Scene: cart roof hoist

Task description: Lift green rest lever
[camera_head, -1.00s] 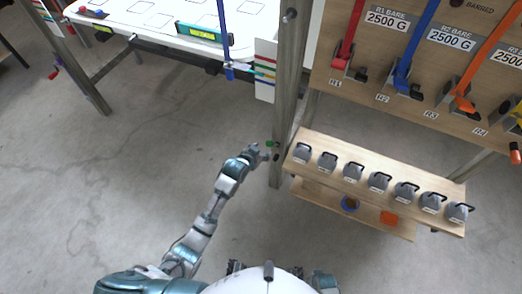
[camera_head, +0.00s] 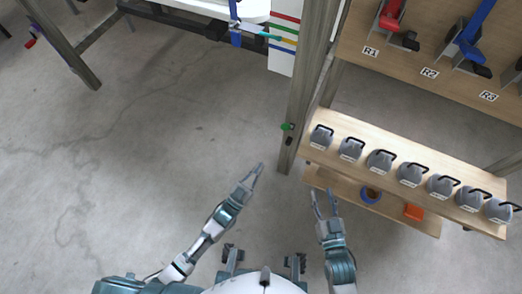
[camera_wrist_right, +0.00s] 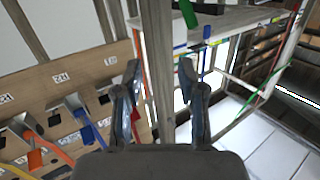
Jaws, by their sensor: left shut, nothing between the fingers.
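The small green lever (camera_head: 287,127) sticks out from the side of the upright post (camera_head: 305,85) in the head view. A small dark part sits just below it. My left gripper (camera_head: 258,167) is shut and empty, below and left of the lever and apart from it. My right gripper (camera_head: 322,196) is open and empty, below and right of the lever, near the weight shelf's left end. In the right wrist view its open fingers (camera_wrist_right: 157,78) stand on either side of the post in the picture. A green piece (camera_wrist_right: 188,13) shows at the top there; I cannot tell whether it is the lever.
A wooden shelf (camera_head: 335,128) with several grey handled weights stands right of the post. A lower shelf (camera_head: 330,180) holds a blue ring (camera_head: 370,193) and an orange block (camera_head: 413,211). A lever board (camera_head: 400,65) is behind. Open floor (camera_head: 150,150) lies left.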

